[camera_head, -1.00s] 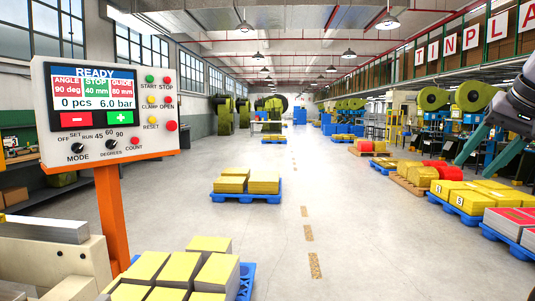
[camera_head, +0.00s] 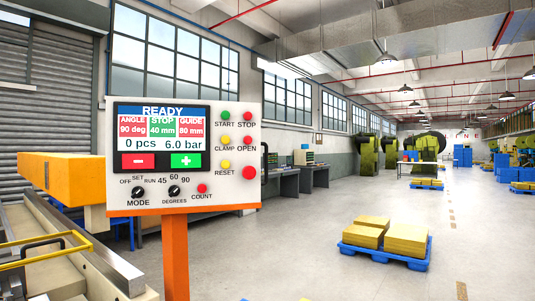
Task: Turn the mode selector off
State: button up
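The mode selector (camera_head: 138,192) is a small black knob at the lower left of the white control panel (camera_head: 240,150). The labels OFF, SET and RUN arc above it. Its pointer is too small to read surely. A similar degrees knob (camera_head: 174,191) sits to its right, with 45, 60 and 90 around it. The panel's screen (camera_head: 160,132) reads READY, 0 pcs and 6.0 bar. My gripper is not in view.
The panel stands on an orange post (camera_head: 176,255). A machine bed with a yellow rail (camera_head: 45,250) and an orange beam (camera_head: 60,178) lies to the left. A blue pallet (camera_head: 385,257) with yellow stacks stands on the right. Open floor surrounds it.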

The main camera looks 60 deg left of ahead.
aim_at(138, 192)
jog(key=i+u, duration=0.45)
jog(key=i+l+u, duration=0.15)
jog(key=u, duration=0.3)
jog(key=i+u, duration=0.25)
jog(key=u, duration=0.25)
jog(key=i+u, duration=0.2)
jog(key=u, duration=0.3)
jog(key=i+l+u, duration=0.2)
jog(key=u, duration=0.3)
jog(key=i+l+u, duration=0.15)
jog(key=u, duration=0.3)
jog(key=k+l+u, duration=0.25)
jog(key=k, duration=0.3)
jog(key=i+j+u, duration=0.2)
jog(key=u, duration=0.15)
jog(key=i+j+u, duration=0.15)
jog(key=u, duration=0.2)
jog(key=i+u, duration=0.3)
jog(key=i+j, duration=0.05)
